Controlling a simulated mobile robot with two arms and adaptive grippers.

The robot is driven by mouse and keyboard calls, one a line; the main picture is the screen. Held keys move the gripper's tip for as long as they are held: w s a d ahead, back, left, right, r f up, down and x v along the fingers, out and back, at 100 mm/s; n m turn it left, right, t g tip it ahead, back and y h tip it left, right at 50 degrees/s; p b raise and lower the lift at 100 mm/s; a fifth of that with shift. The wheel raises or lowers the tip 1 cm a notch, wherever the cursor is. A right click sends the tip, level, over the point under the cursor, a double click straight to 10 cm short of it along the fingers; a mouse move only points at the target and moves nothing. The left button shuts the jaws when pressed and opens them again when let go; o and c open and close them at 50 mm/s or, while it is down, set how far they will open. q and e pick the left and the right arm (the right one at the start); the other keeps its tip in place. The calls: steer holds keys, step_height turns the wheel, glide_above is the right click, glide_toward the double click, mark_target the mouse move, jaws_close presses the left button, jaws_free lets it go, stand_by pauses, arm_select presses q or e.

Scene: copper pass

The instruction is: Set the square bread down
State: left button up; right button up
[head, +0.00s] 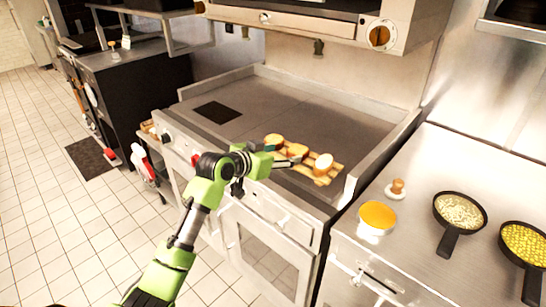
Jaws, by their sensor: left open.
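Three small bread pieces rest on a slatted wooden rack on the griddle. The left piece (274,140) is rounded and golden. The middle piece (298,151) is browner and looks the most square, though it is small and partly hidden by my gripper. The right piece (323,161) is pale and rounded on top. The wooden rack (322,180) lies near the griddle's front edge. My left gripper (281,156) is open at the near side of the rack, close to the middle piece. I cannot tell whether it touches the bread. My right gripper is out of view.
The flat griddle (330,115) has raised walls at its back and right, with free surface behind the rack. On the steel counter (420,170) at the right stand an orange bowl (378,215), a small wooden-topped item (397,187) and two pans of grains (460,213).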

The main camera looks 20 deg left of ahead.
arm_select(q)
steer(key=v, duration=0.4)
steer(key=shift+s+r, duration=0.1)
steer(key=shift+s, duration=0.1)
stand_by(0.3)
